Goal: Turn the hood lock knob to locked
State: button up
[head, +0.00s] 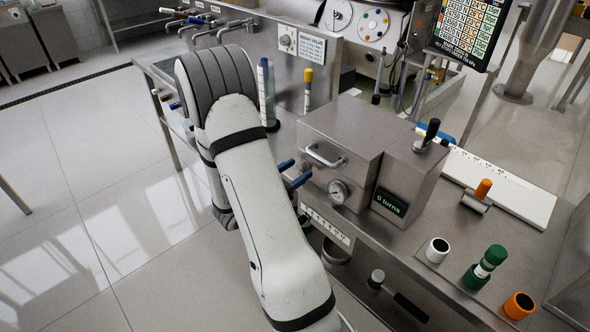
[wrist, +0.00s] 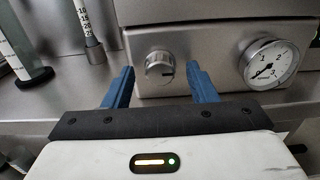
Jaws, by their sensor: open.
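The knob (wrist: 158,68), which I take for the hood lock knob, is a small round metal dial on the front of the steel box (head: 338,138). In the wrist view a short dark mark shows on its right side. My gripper (wrist: 160,72) is open, with one blue finger to the left of the knob and the other to the right. Neither finger visibly touches it. In the head view my gripper (head: 294,172) is at the box's left front, and the knob is hard to make out there. No lock label can be read.
A round gauge (wrist: 270,64) sits right of the knob, close to the right finger. The box has a bar handle (head: 324,156), a black-topped lever (head: 430,134) and a "0 turns" display (head: 390,202). A tall cylinder (wrist: 18,55) stands left.

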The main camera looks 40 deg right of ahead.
jog(key=shift+d, duration=0.15)
jog(key=shift+c, duration=0.2)
jog(key=c, duration=0.9)
jog(key=shift+c, duration=0.2)
